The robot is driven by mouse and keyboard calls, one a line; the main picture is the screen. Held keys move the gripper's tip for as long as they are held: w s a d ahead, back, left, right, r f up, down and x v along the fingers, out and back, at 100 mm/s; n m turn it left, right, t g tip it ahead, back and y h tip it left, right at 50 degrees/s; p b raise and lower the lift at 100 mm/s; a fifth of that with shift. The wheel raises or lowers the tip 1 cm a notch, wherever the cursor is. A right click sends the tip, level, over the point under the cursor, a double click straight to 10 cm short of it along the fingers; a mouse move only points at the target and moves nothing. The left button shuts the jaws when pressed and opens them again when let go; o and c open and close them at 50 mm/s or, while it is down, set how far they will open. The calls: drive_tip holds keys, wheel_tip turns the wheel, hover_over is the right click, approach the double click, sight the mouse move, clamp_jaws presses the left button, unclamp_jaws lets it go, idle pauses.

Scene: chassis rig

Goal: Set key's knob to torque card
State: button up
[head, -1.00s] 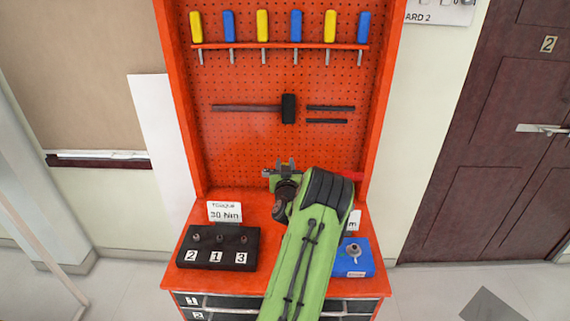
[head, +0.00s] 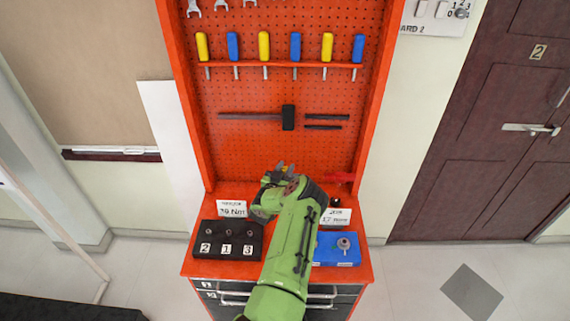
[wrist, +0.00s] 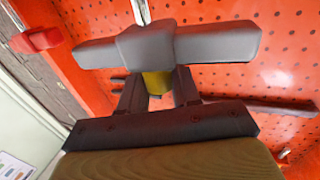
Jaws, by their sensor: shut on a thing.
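My gripper (head: 279,174) is over the back of the orange bench, in front of the pegboard. In the wrist view its two dark fingers (wrist: 159,84) are shut on a yellow piece (wrist: 155,83), which looks like the key's knob. A grey crosswise part (wrist: 215,45) spans beyond the fingertips; most of the key and any scale are hidden or unreadable. The torque card (head: 232,209) stands at the left behind the black block; its number reads about 30 Nm, the last digit blurred. A second card (head: 336,217) at the right reads about 17 Nm.
The black block (head: 226,251) marked 2, 1, 3 is on the bench at left. A blue block (head: 336,257) with a metal fitting is at right.

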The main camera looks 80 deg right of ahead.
idle(0.4)
drive_tip(key=o, duration=1)
